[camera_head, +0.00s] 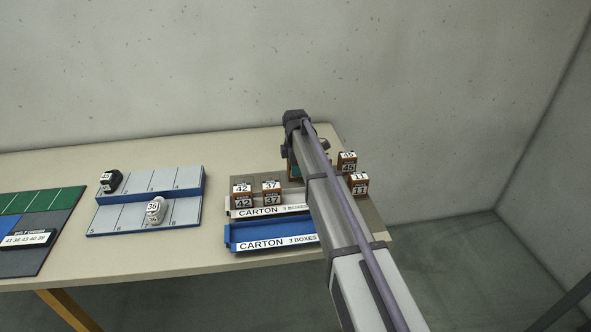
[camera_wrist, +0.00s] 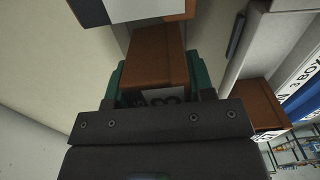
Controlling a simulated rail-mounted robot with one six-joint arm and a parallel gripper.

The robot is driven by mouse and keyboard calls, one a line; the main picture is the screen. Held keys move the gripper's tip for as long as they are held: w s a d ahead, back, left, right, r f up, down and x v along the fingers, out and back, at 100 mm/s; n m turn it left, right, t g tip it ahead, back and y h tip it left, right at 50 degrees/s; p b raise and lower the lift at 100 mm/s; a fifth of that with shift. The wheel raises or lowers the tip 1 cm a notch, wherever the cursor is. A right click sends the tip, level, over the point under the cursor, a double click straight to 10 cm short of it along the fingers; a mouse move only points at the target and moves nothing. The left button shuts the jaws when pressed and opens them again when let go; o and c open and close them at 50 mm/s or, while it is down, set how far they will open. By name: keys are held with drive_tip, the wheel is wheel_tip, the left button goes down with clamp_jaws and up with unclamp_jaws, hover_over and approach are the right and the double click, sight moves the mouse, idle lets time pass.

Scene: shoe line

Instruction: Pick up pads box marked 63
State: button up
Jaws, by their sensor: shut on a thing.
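In the wrist view my gripper (camera_wrist: 157,82) is shut on a brown box (camera_wrist: 157,58), with a teal finger on each side. The box has a white label partly hidden by the gripper's dark front; a 3 shows on it and the rest is hard to read. In the head view my gripper (camera_head: 293,168) is over the back of the box area, mostly behind my arm, and the held box can hardly be made out. I cannot tell whether the box is clear of the surface.
Boxes marked 42 (camera_head: 242,196) and 37 (camera_head: 271,192) stand left of my arm; boxes marked 45 (camera_head: 347,162) and probably 44 (camera_head: 358,184) stand right. A blue carton tray (camera_head: 240,231) lies in front. A grey rack (camera_head: 176,213) holds two shoes, one marked 36 (camera_head: 156,209).

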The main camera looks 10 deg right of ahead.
drive_tip(key=shift+c, duration=1.2)
